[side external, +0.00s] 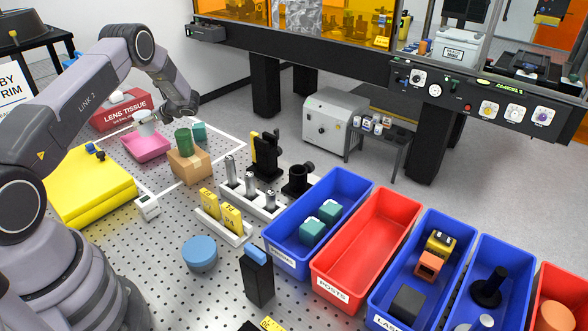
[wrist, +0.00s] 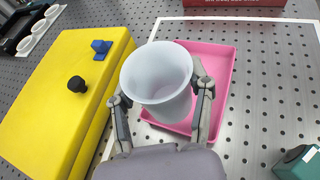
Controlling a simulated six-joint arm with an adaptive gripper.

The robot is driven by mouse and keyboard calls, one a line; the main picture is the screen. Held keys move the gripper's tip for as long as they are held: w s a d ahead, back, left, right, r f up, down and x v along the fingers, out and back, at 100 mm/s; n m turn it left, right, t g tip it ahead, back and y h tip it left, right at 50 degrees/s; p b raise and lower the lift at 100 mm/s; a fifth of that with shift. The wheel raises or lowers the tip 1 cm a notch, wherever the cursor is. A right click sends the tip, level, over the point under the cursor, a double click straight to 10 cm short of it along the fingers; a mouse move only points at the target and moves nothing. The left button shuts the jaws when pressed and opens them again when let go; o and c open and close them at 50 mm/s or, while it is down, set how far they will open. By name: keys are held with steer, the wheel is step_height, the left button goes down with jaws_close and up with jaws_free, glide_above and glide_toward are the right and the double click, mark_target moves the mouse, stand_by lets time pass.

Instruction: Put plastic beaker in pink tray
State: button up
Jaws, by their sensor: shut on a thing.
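The plastic beaker, a whitish translucent cup, is in my gripper (wrist: 160,94), with one finger on each side of it. In the wrist view the beaker (wrist: 157,72) is roughly upright, its open mouth facing the camera. The pink tray (wrist: 222,62) lies behind and below it, partly covered by the beaker and my right-hand finger. In the side external view the beaker (side external: 145,120) is over the back part of the pink tray (side external: 148,152). I cannot tell whether its base touches the tray floor. Nothing else shows in the tray.
A yellow case (side external: 92,188) with small knobs lies beside the tray. A red lens tissue box (side external: 122,110) is behind.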

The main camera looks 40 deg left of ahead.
mark_target(153, 128)
steer(key=shift+w+a+f, duration=0.25)
steer(key=shift+a+f, duration=0.05)
steer(key=shift+f, duration=1.7)
steer(key=shift+f, duration=0.15)
steer(key=shift+f, duration=0.5)
steer(key=o, duration=0.8)
